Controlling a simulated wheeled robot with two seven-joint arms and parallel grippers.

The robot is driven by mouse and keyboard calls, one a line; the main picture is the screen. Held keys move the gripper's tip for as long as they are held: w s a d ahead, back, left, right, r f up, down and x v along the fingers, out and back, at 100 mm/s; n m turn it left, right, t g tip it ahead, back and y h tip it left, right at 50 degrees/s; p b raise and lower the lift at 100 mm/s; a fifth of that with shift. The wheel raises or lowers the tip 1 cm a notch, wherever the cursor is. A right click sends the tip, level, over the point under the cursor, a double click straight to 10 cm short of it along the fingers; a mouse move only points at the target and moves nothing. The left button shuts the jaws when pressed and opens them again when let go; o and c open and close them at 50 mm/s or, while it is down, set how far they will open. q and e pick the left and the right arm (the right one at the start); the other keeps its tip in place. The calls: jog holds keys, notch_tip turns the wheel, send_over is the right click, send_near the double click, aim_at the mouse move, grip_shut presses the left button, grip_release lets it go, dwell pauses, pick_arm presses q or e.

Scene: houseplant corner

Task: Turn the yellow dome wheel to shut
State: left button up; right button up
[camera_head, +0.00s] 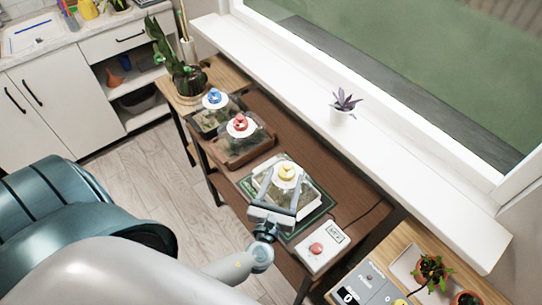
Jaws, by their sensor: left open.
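The yellow dome wheel (286,170) sits on top of a clear dome box (310,198) on the brown bench. My left gripper (275,186) comes in from the lower left, over the near side of that dome. Its jaws are open, with the fingers reaching toward the yellow wheel. I cannot tell whether the fingertips touch the wheel. The gripper hides part of the dome's near side. My right gripper is not in view.
Domes with a red wheel (240,124) and a blue wheel (214,97) stand farther left on the bench. A white box with a red button (316,248) is close to the right. A potted plant (343,108) stands on the white sill (400,160).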

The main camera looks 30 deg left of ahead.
pick_arm(q)
jog(key=b+v, duration=0.4)
jog(key=v, duration=0.9)
jog(key=shift+s, duration=0.4)
